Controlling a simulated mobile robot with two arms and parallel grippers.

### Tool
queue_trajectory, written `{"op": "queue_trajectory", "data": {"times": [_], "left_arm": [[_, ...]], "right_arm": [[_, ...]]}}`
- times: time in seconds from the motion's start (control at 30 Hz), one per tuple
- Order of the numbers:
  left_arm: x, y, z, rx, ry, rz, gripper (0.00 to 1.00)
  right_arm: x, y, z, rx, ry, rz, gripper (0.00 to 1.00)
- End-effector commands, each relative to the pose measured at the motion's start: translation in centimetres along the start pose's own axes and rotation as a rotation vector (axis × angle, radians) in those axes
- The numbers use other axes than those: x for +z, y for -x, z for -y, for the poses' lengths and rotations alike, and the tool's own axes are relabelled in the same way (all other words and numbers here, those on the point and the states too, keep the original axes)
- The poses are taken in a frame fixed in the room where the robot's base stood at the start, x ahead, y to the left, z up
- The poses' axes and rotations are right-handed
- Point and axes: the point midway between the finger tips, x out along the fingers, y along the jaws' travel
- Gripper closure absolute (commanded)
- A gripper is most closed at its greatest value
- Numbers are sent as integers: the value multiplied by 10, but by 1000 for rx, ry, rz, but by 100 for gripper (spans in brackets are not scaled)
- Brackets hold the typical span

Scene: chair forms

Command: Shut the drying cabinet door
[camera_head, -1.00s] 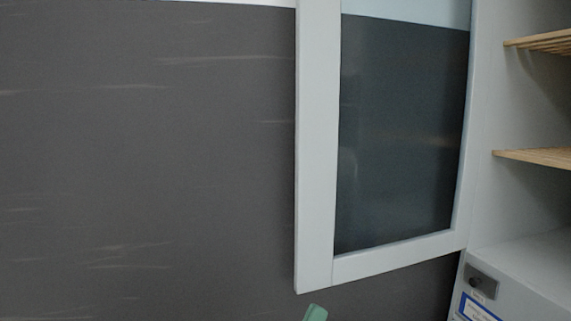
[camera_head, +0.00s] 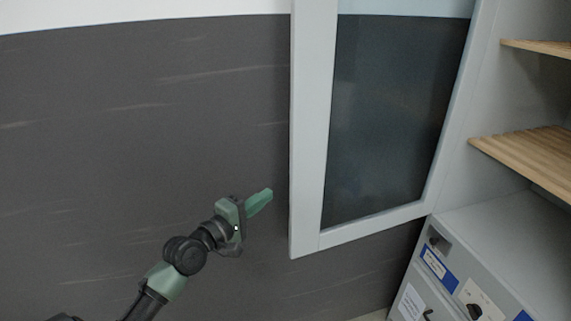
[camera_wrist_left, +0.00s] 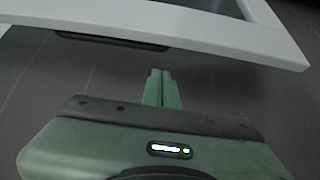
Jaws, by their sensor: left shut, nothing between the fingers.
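The drying cabinet door (camera_head: 311,140) is a pale grey frame around a dark glass pane (camera_head: 390,110). It stands open, swung out to the left from the cabinet (camera_head: 505,225), whose inside shows at the right. My left gripper (camera_head: 261,199) is shut and empty, just left of the door's lower free edge and apart from it in the head view. In the left wrist view the shut green fingers (camera_wrist_left: 161,88) point toward the door frame (camera_wrist_left: 190,30), with a dark handle-like strip (camera_wrist_left: 110,41) at its edge. My right gripper is not in view.
Wooden slatted shelves (camera_head: 530,160) are inside the open cabinet. Below them is a grey front with labels (camera_head: 433,262) and knobs. A dark streaked wall (camera_head: 130,120) fills the left, with free room in front of it.

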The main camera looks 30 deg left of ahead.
Motion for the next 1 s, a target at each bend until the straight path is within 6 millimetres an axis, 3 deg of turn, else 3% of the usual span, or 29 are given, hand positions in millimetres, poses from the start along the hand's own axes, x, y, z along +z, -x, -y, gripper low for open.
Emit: {"op": "queue_trajectory", "data": {"times": [0.17, 0.6, 1.0], "left_arm": [[-1, -15, -2, -3, 10, 1, 100], [-1, -88, -2, -1, 7, 1, 100], [0, -100, 0, -3, 5, 1, 100]], "right_arm": [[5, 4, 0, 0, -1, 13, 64], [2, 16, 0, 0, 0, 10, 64], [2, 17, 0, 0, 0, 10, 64]]}}
